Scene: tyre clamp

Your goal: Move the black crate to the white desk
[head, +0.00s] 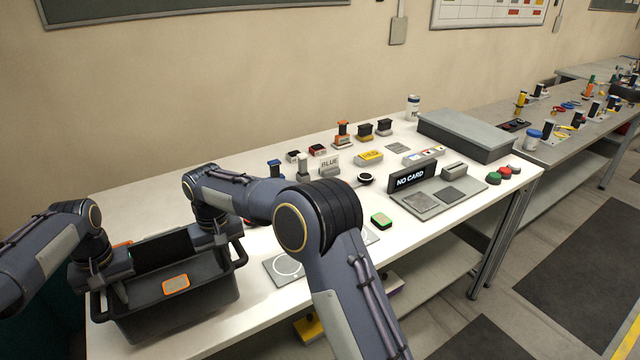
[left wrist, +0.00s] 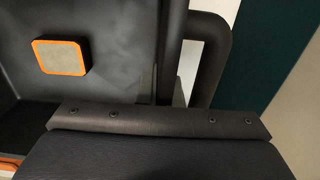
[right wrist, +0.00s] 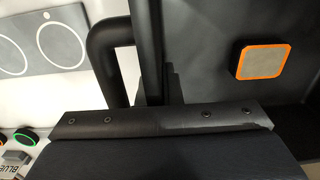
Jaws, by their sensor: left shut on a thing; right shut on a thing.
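My left gripper (head: 98,278) is shut on the crate's left handle side. My right gripper (head: 218,240) is shut on its right handle side. The left wrist view shows the crate's inner wall (left wrist: 110,80) close up beside a handle. The right wrist view shows the crate wall (right wrist: 215,75) likewise. The fingertips are largely hidden.
A panel with circles (head: 287,268) lies right of the crate. Small parts line the desk's middle. The desk's back left is clear.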

